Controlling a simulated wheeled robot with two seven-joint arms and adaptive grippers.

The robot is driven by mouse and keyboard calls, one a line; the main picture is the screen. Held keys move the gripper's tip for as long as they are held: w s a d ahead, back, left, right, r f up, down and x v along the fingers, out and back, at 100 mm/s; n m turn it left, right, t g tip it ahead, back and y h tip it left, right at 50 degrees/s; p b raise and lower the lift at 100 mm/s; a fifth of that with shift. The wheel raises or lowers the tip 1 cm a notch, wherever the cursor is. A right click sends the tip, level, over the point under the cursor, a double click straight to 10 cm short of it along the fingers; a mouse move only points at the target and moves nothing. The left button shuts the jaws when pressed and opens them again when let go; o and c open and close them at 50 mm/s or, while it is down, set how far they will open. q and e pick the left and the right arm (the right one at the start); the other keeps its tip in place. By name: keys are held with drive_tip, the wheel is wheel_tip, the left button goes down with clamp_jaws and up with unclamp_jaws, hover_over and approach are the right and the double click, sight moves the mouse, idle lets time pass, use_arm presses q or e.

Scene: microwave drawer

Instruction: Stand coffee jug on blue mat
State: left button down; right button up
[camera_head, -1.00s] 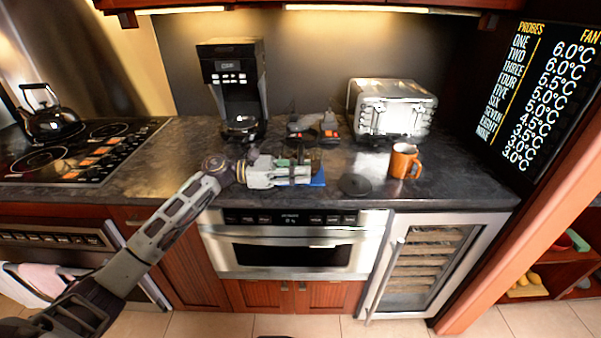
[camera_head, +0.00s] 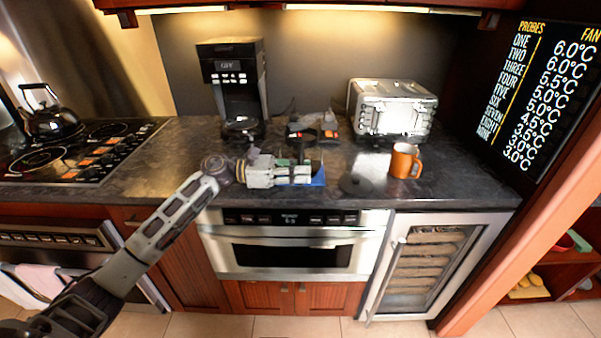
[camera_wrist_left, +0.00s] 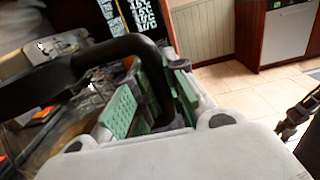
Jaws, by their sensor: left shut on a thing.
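My left gripper (camera_head: 303,172) is low over the front of the counter, pointing right. In the left wrist view its green-padded fingers (camera_wrist_left: 152,108) are shut on the dark handle of the coffee jug (camera_wrist_left: 112,50). What looks like the jug's clear body is at the left of that view. In the head view the jug is hard to make out behind the gripper. I cannot tell whether the jug touches the mat. My right gripper is not in view.
A coffee maker (camera_head: 235,85) stands behind the gripper, with dark and orange objects (camera_head: 300,134) beside it. A hob (camera_head: 85,150) with a kettle (camera_head: 50,120) is left.

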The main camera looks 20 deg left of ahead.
use_arm(q)
drive_tip(key=shift+r, duration=0.15)
drive_tip(key=c, duration=1.3)
unclamp_jaws()
drive_tip(key=shift+c, duration=0.2)
drive_tip(key=shift+f, duration=0.2)
drive_tip(key=shift+v, duration=4)
drive_tip(key=shift+r, duration=0.25)
wheel_tip(320, 180, up, 9)
drive_tip(key=p, duration=0.9)
drive_tip(key=shift+r+p, duration=0.45)
drive_tip(key=shift+p, duration=0.1)
